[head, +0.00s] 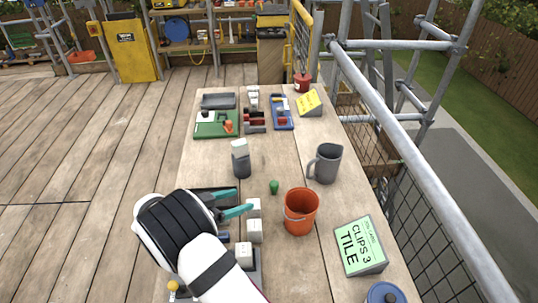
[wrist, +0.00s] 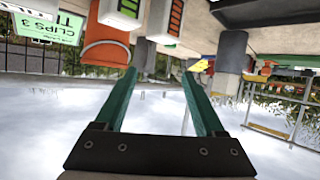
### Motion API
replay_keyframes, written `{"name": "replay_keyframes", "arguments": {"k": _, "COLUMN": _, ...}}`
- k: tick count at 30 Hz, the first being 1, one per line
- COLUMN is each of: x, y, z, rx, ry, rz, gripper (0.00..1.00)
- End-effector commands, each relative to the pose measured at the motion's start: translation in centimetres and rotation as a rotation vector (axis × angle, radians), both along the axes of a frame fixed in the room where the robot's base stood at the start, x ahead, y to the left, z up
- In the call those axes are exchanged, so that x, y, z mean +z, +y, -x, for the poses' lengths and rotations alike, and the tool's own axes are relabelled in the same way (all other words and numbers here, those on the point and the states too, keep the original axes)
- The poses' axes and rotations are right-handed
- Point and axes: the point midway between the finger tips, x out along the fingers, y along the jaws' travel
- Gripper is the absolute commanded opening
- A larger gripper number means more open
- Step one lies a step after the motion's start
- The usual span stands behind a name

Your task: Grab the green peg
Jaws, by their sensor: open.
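The green peg (head: 274,187) stands on the wooden table in the head view, between the dark cup with a pale top and the orange bucket. My gripper (head: 240,200) is to the left of the peg, with its two teal fingers apart and nothing between them. The fingers also show spread in the wrist view (wrist: 158,73), where the scene appears upside down. I cannot make out the peg with certainty in the wrist view.
The orange bucket (head: 300,212) is right of the peg, and a grey jug (head: 326,163) is behind it. The dark cup (head: 241,160) is behind left. White blocks (head: 254,231) are beside my fingers. A green "CLIPS 3 TILE" sign (head: 361,246) is front right.

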Motion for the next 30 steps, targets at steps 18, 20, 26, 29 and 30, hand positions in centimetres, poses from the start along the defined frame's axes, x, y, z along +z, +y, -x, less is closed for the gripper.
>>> {"name": "replay_keyframes", "arguments": {"k": 18, "x": -5.5, "y": -5.8, "z": -7.5, "rx": 0.044, "ry": -0.079, "rz": -0.009, "gripper": 0.71}}
{"name": "replay_keyframes", "arguments": {"k": 20, "x": -5.7, "y": -6.9, "z": -8.0, "rx": 0.040, "ry": -0.079, "rz": -0.008, "gripper": 0.71}}
{"name": "replay_keyframes", "arguments": {"k": 26, "x": -6.7, "y": -9.5, "z": -9.9, "rx": 0.043, "ry": -0.077, "rz": -0.009, "gripper": 0.71}}
{"name": "replay_keyframes", "arguments": {"k": 29, "x": -6.8, "y": -9.7, "z": -10.1, "rx": 0.044, "ry": -0.077, "rz": -0.009, "gripper": 0.71}}
{"name": "replay_keyframes", "arguments": {"k": 30, "x": -6.8, "y": -9.7, "z": -10.1, "rx": 0.044, "ry": -0.077, "rz": -0.008, "gripper": 0.71}}
